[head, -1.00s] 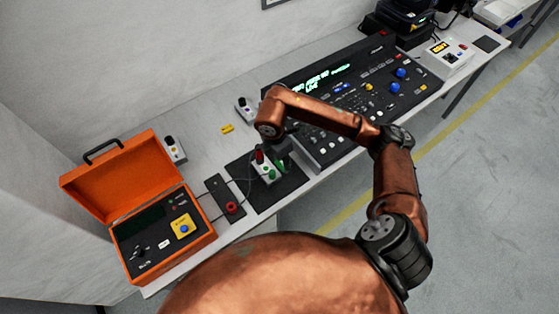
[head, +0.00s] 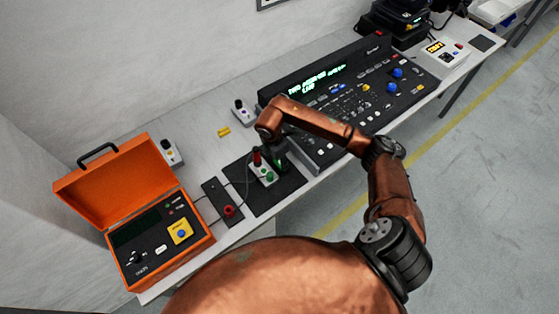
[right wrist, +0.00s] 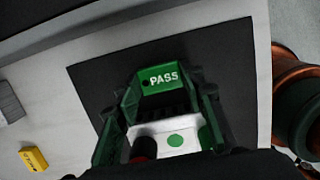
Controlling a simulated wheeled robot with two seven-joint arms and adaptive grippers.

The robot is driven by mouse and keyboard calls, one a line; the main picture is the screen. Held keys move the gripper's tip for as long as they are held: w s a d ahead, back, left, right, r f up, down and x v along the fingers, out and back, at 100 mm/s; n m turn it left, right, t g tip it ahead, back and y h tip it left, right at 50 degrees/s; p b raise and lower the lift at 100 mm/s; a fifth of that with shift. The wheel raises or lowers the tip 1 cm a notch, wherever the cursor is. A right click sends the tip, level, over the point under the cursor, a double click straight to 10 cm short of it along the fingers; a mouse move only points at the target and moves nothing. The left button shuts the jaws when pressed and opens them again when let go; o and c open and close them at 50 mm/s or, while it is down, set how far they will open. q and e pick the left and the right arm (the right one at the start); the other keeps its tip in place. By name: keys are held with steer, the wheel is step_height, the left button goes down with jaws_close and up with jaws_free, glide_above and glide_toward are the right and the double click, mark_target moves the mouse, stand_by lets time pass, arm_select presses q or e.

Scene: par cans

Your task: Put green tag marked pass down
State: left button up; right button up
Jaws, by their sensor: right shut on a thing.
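The green tag (right wrist: 163,80) marked "PASS" shows in the right wrist view, between the fingers of my right gripper (right wrist: 158,95). The gripper is shut on it. In the head view my right gripper (head: 280,160) is over the black mat (head: 288,190), at the back right of a small white box (head: 263,175) with red and green parts. That box also shows in the right wrist view (right wrist: 176,133), below the tag, with a green dot on top. I cannot tell whether the tag touches anything below it. My left gripper is not in view.
An open orange case (head: 125,185) stands at the left. A black strip with a red button (head: 229,211) and cables lies beside the mat. A black console (head: 350,90) fills the bench to the right. A yellow tag (head: 223,132) and small white boxes (head: 172,153) stand behind.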

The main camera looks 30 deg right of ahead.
steer(key=o, duration=0.9)
steer(key=shift+f, duration=0.1)
steer(key=shift+o, duration=0.2)
step_height(320, 180, up, 12)
steer(key=a, duration=0.1)
steer(key=shift+a+p, duration=0.4)
steer(key=shift+p, duration=0.05)
steer(key=shift+s, duration=0.1)
